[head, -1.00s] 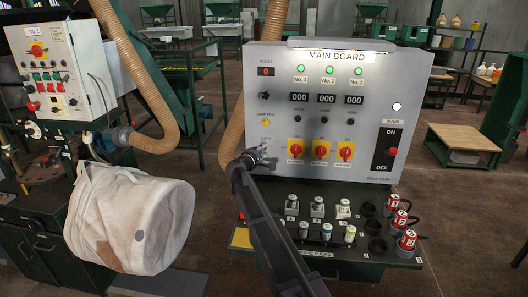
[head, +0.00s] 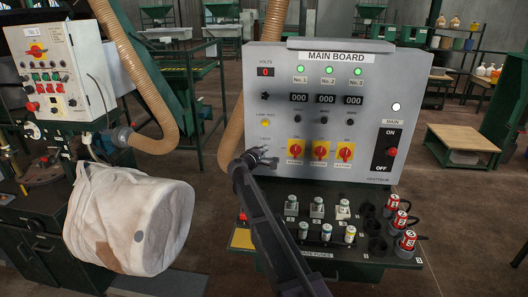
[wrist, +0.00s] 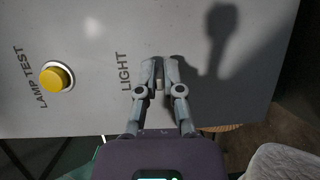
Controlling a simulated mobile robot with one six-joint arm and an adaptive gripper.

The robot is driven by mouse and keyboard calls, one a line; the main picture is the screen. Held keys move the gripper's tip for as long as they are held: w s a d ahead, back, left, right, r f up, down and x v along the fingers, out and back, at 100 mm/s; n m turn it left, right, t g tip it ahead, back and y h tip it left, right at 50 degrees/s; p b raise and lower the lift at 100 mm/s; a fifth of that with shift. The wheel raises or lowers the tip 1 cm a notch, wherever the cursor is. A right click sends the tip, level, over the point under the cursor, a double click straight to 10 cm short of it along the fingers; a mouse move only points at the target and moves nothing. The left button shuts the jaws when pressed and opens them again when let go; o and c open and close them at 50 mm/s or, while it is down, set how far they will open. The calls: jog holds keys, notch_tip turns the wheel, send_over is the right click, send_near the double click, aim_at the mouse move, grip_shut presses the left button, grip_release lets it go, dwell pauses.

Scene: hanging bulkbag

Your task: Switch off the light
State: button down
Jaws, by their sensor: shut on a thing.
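The grey main board (head: 370,75) stands upright in the head view. The lamp strip (head: 340,45) on its top edge looks dull grey and unlit. My gripper (head: 264,154) is at the board's lower left, by the light switch. In the wrist view my gripper (wrist: 160,72) is shut on the light switch (wrist: 159,84), a small pale piece between the fingers beside the word LIGHT. The fingers hide most of the switch, so its position cannot be read.
The yellow lamp test button (wrist: 56,78) is beside the light switch. Red and yellow rotary switches (head: 320,151) are to the right of my gripper. Fuses (head: 316,207) stand on the ledge below. A white bulk bag (head: 130,215) hangs at the left.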

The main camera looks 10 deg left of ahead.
jog(key=shift+f, duration=0.15)
jog(key=shift+f+t+b, duration=0.2)
jog(key=shift+t+b, duration=0.2)
jog(key=shift+b, duration=0.6)
jog(key=m+t+h+b, duration=0.1)
jog(key=b, duration=0.2)
jog(key=m+t+h+b, duration=0.1)
jog(key=t+b, duration=0.1)
jog(key=b, duration=0.2)
jog(key=shift+w+f+t+h, duration=0.1)
jog(key=shift+f+t+h, duration=0.2)
jog(key=shift+f, duration=0.05)
jog(key=shift+m, duration=0.3)
jog(key=shift+r, duration=0.1)
jog(key=c, duration=0.8)
grip_release()
